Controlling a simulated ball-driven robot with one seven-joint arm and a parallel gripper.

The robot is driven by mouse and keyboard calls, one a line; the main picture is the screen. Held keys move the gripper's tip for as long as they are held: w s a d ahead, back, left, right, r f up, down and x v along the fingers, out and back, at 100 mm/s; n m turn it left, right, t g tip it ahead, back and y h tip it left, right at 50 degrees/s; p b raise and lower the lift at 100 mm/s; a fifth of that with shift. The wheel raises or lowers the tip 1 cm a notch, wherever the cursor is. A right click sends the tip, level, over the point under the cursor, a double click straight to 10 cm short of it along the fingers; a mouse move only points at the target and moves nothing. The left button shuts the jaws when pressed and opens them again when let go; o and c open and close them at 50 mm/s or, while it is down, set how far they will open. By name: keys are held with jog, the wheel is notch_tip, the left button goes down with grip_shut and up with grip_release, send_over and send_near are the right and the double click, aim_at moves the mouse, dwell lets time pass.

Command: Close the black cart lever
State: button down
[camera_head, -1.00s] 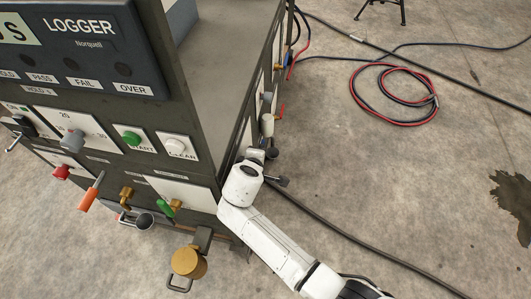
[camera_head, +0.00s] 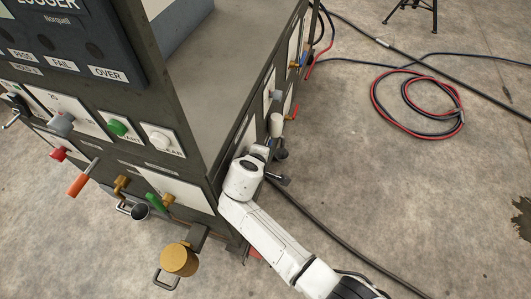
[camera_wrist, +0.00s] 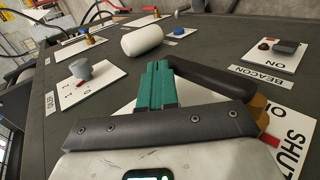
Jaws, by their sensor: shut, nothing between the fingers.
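In the wrist view, a black lever (camera_wrist: 212,79) with a brass base (camera_wrist: 259,106) is mounted on a white plate on the dark cart panel. It slants from the base up and left. My gripper (camera_wrist: 158,68) has its teal fingers together, with nothing between them. The fingers are just left of the lever's free end; whether they touch it I cannot tell. The fingers hide part of the plate. In the head view, my white arm reaches the side of the dark cart (camera_head: 195,95), and its wrist hides the fingers and the lever.
The same panel carries a white cylinder (camera_wrist: 142,40), a grey knob (camera_wrist: 81,69) and a dark switch (camera_wrist: 288,47) near a BEACON label. A brass weight-like cylinder (camera_head: 179,259) sticks out at the cart's lower corner. A red and black hose coil (camera_head: 418,107) lies on open floor to the right.

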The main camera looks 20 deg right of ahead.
dwell(0.6)
jog(key=shift+r+p, duration=0.7)
jog(key=shift+r, duration=0.15)
notch_tip(320, 180, up, 12)
jog(key=p, duration=1.1)
jog(key=shift+s, duration=0.1)
jog(key=s+d+f+m+g+y, duration=0.1)
jog(key=s+d+m+g, duration=0.1)
jog(key=s+d, duration=0.3)
jog(key=s+d+f+m+g, duration=0.1)
jog(key=s+d+m, duration=0.15)
jog(key=s, duration=0.55)
jog(key=s+d+f+m+g+y, duration=0.1)
jog(key=s+d+f+m+g, duration=0.15)
jog(key=s, duration=0.35)
jog(key=s+d+r+m+y, duration=0.1)
jog(key=s+r+m, duration=0.1)
jog(key=s, duration=0.6)
jog(key=s+d+r+m+g+y, duration=0.1)
jog(key=s+r, duration=0.3)
jog(key=s, duration=0.5)
jog(key=shift+s+d+m+y, duration=0.25)
jog(key=shift+m+y, duration=0.35)
jog(key=shift+y, duration=0.2)
